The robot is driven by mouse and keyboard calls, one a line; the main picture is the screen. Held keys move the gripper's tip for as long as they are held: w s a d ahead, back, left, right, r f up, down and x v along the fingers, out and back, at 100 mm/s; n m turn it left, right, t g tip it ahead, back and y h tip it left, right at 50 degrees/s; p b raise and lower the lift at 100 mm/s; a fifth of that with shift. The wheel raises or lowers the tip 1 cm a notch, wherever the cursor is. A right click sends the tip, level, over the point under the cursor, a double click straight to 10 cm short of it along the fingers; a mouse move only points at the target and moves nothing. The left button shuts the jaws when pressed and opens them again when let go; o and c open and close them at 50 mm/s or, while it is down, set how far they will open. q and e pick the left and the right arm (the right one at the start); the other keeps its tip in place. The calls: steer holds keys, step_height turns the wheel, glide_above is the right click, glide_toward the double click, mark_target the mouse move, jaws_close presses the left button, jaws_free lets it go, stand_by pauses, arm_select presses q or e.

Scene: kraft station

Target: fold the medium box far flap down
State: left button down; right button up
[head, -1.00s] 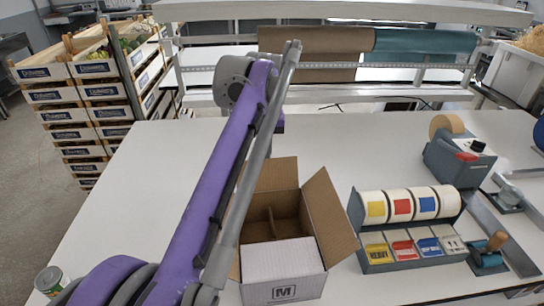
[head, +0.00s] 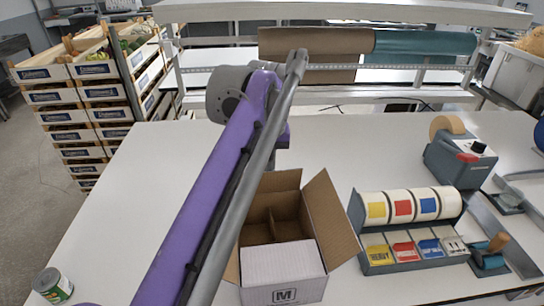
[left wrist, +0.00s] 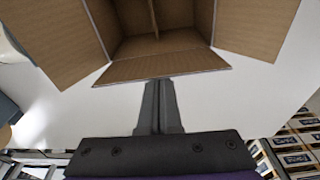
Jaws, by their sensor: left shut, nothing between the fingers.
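The medium box (head: 283,292), white outside and brown inside with an M label, stands on the table. Its far flap (head: 279,181) stands up and open at the back; in the left wrist view the far flap (left wrist: 160,66) tilts toward the camera. The right flap (head: 330,217) is open, and the left flap (head: 233,270) is mostly hidden by my arm. The near flap (head: 280,263) lies folded in, white side up. My left gripper (left wrist: 159,84) is shut and empty, its tips close to the far flap's outer edge; contact cannot be told. My right gripper is not in view.
A label dispenser (head: 410,225) and a tape machine (head: 460,155) stand right of the box. A can (head: 52,286) stands at the table's left edge. Stacked crates (head: 90,110) are beyond the table at left. The table behind the box is clear.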

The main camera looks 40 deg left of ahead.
arm_select(q)
steer(key=s+d, duration=0.1)
steer(key=s+d+f, duration=0.1)
steer(key=shift+s+d+f+b, duration=0.15)
steer(key=shift+s+d+b, duration=0.15)
steer(key=shift+b, duration=0.05)
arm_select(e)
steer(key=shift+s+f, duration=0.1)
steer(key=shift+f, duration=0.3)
arm_select(q)
steer(key=shift+s+d+f+b, duration=0.15)
steer(key=shift+s+f+b, duration=0.1)
steer(key=shift+f, duration=0.2)
steer(key=shift+s+d+f+b, duration=0.15)
steer(key=shift+f+b, duration=0.1)
steer(key=shift+f, duration=0.15)
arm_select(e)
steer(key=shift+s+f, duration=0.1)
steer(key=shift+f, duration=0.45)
arm_select(q)
steer(key=shift+f+b, duration=0.3)
steer(key=shift+f, duration=0.3)
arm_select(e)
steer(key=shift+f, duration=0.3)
